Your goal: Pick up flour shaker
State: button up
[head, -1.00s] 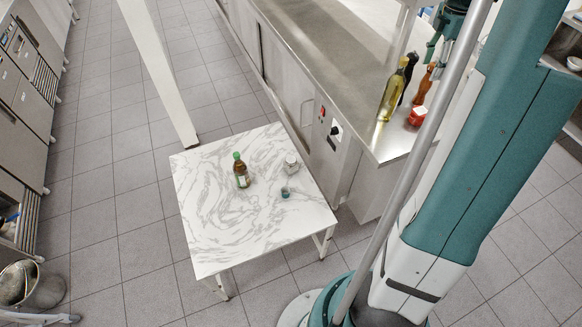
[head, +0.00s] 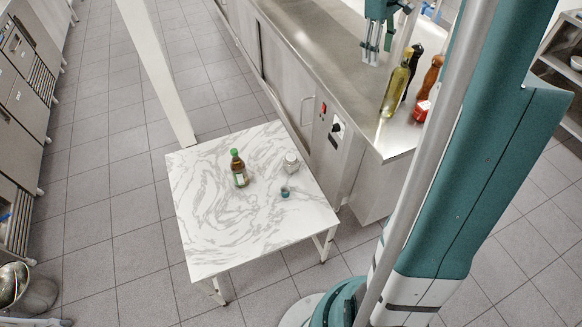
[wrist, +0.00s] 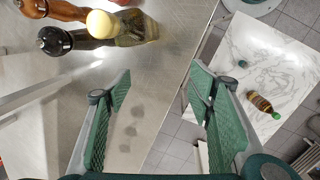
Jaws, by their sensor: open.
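A small pale jar with a greyish top (head: 291,163), which looks like the flour shaker, stands upright on the marble-patterned table (head: 215,235). It stands right of a brown bottle with a green cap (head: 239,168) and behind a small teal item (head: 285,192). My gripper (head: 377,50) is above the steel counter, up and right of the jar and well apart from it. In the wrist view its green fingers (wrist: 160,85) are spread with nothing between them. There the bottle (wrist: 260,103) and teal item (wrist: 274,61) show, but I cannot make out the jar.
On the steel counter (head: 320,45), near its end, stand an oil bottle (head: 396,88), a dark mill (head: 414,62), a reddish-brown mill (head: 431,76) and a small red item (head: 422,111). The front left of the table is clear.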

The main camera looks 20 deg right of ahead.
jog(key=w+a+m+h+b, duration=0.1)
jog(key=w+a+m+b, duration=0.15)
jog(key=a+m, duration=0.4)
jog(key=w+a+m+b, duration=0.2)
jog(key=a+m+b, duration=0.1)
jog(key=a, duration=0.7)
jog(key=m+t+h+b, duration=0.15)
jog(key=m+b, duration=0.35)
jog(key=m, duration=0.5)
send_over(289, 158)
jog(key=a, duration=0.2)
jog(key=shift+h, duration=0.25)
jog(key=f, duration=4.4)
jog(key=shift+s+f, duration=0.3)
jog(key=shift+x, duration=1.25)
jog(key=shift+b, duration=0.3)
jog(key=shift+b+x, duration=0.85)
jog(key=shift+x, duration=1.75)
jog(key=shift+c, duration=0.6)
jog(key=c, duration=0.9)
